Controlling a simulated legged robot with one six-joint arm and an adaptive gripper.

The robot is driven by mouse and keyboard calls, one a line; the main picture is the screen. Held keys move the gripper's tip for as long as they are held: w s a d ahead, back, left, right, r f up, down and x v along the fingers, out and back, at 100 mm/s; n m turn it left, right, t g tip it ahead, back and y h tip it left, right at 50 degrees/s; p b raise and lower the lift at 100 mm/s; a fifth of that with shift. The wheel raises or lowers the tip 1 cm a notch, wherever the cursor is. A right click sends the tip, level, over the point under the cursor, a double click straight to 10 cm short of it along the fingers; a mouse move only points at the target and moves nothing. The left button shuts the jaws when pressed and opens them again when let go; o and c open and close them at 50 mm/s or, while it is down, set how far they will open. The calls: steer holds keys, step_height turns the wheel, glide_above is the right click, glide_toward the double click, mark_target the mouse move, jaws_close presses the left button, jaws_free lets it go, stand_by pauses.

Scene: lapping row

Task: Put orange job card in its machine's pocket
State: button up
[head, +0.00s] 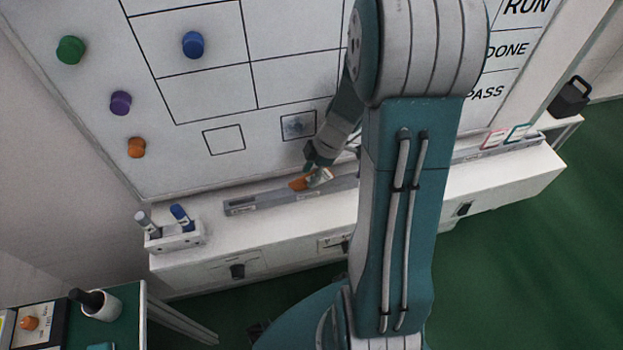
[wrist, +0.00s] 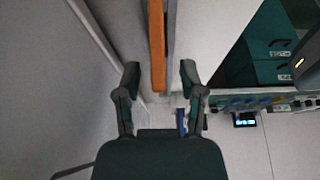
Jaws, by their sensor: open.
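The orange job card (head: 299,183) stands in the grey ledge rail (head: 265,199) below the whiteboard, partly hidden by my gripper. A pale piece shows beside it at the rail. In the wrist view an orange strip (wrist: 157,45), seen edge-on, lies between and beyond my fingertips; it looks like the card. My gripper (head: 314,160) is just above the card, and in the wrist view (wrist: 160,78) its two fingers are apart with nothing clearly held. I cannot tell which place is the machine's pocket.
Red-edged (head: 495,138) and teal-edged (head: 517,132) cards stand in the rail at right. The whiteboard (head: 200,100) carries coloured magnets, including a blue one (head: 193,44). A marker holder (head: 174,237) stands at the ledge's left end. A green table (head: 128,305) is at lower left.

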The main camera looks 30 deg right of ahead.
jaws_close()
steer(key=shift+r, duration=0.1)
